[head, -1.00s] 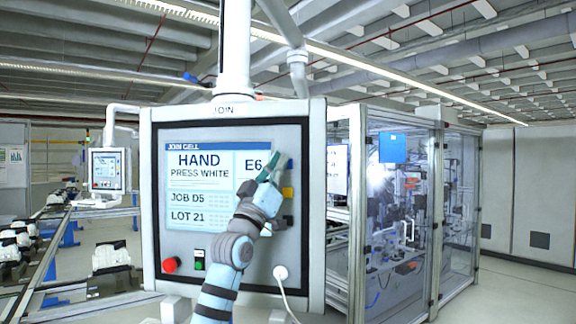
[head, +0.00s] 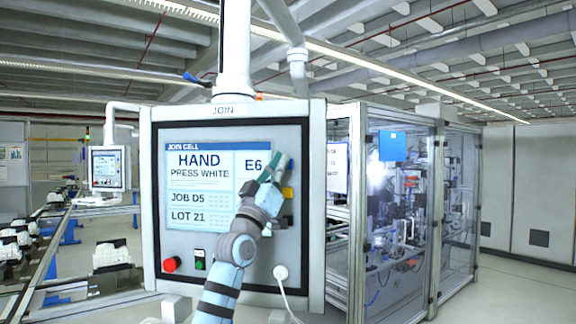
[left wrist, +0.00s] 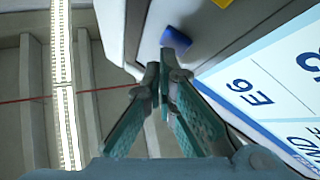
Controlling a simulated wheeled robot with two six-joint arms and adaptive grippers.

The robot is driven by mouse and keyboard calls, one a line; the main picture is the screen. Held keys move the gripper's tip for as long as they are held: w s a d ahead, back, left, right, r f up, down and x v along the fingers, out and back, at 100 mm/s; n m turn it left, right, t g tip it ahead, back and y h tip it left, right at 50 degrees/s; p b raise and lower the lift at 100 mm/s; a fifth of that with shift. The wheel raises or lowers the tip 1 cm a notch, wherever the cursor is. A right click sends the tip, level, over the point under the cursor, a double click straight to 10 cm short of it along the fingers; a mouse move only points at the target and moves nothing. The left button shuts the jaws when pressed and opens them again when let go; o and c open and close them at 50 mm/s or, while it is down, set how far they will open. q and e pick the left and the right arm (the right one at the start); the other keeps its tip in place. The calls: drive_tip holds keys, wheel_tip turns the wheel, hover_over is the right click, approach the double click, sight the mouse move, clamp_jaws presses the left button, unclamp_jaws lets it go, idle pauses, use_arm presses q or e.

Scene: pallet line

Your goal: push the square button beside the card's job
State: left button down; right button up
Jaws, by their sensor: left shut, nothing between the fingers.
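The control panel (head: 150,215) has a screen (head: 225,224) reading "JOIN CELL", "HAND PRESS WHITE", "JOB D5", "LOT 21" and "E6". To the right of the screen are a blue button (head: 290,165) and a yellow button (head: 288,192); a dark one (head: 289,220) seems to sit below, partly behind my arm. My left gripper (head: 279,158) is shut and empty, its tips close to the blue button. In the left wrist view, the tips (left wrist: 165,72) are just short of the blue button (left wrist: 176,38), with the yellow button (left wrist: 222,3) at the top edge. Contact cannot be told.
A red knob (head: 171,264) and a green switch (head: 199,260) sit low on the panel. A white plug (head: 280,272) trails a cable. A glazed machine cell (head: 440,200) stands right; a conveyor (head: 50,245) and second panel (head: 107,169) stand left.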

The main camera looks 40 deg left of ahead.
use_arm(q)
drive_tip(key=shift+w+a, duration=0.2)
drive_tip(key=shift+w, duration=0.2)
idle(0.5)
drive_tip(key=shift+s+d+h, duration=0.1)
drive_tip(key=shift+h, duration=0.2)
drive_tip(key=shift+s+d+f+b, duration=0.15)
drive_tip(key=shift+s+d+b, duration=0.1)
drive_tip(key=shift+s+b, duration=0.4)
drive_tip(key=s+b, duration=0.1)
drive_tip(key=b, duration=0.1)
drive_tip(key=s+d+b, duration=0.1)
drive_tip(key=s+b, duration=0.1)
drive_tip(key=s+d+b, duration=0.1)
drive_tip(key=b, duration=0.1)
drive_tip(key=shift+s+d, duration=0.1)
drive_tip(key=shift+s, duration=0.15)
idle(0.7)
